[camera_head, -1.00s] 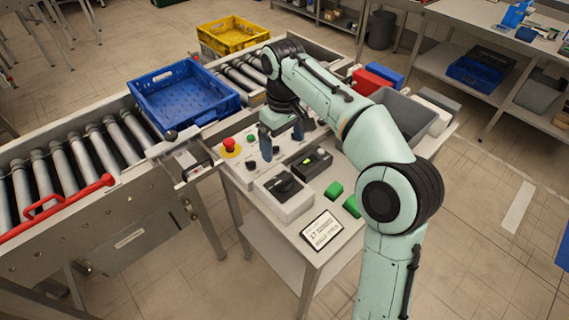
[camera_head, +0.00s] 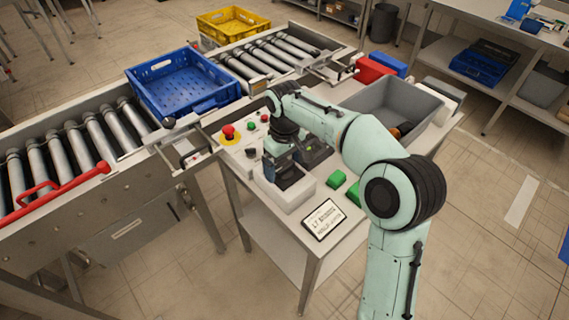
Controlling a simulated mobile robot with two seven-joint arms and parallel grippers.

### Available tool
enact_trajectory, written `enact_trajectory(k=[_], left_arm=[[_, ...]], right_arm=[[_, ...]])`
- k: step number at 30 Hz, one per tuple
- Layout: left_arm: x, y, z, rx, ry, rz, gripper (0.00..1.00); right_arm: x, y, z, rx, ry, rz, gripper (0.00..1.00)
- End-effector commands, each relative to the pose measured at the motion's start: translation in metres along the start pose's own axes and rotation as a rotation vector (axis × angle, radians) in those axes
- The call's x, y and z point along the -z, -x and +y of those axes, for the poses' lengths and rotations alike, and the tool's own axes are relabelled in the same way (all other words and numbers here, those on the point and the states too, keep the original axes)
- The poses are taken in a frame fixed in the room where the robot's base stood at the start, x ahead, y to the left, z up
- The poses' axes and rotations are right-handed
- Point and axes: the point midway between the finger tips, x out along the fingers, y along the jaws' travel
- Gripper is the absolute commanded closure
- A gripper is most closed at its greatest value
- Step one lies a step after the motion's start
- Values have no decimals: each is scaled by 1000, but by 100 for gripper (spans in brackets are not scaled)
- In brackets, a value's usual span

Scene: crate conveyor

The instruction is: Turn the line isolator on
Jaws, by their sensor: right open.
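The line isolator (camera_head: 292,199) is a pale grey box on the near left part of the side table. Its dark rotary knob is mostly hidden behind my right gripper, so I cannot tell its position. My right gripper (camera_head: 283,172) points down over the isolator box, with its fingers open around or just above the knob area. I cannot tell whether the fingers touch the knob. My left gripper is not in view.
A red emergency button (camera_head: 228,131) on a yellow base stands behind the isolator. A grey bin (camera_head: 397,101) stands at the back. A blue crate (camera_head: 184,88) sits on the conveyor.

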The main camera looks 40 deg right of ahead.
Motion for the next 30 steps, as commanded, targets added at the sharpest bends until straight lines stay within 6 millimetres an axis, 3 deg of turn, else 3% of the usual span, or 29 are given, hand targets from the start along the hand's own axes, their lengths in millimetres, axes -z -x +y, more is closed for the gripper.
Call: enact_trajectory(k=[6, 11, 22, 30], left_arm=[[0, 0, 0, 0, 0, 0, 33], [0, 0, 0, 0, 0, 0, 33], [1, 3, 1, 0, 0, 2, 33], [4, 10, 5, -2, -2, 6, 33]], right_arm=[[0, 0, 0, 0, 0, 0, 7], [0, 0, 0, 0, 0, 0, 60], [0, 1, 0, -1, -43, 1, 60], [0, 2, 0, -1, -209, 0, 60]])
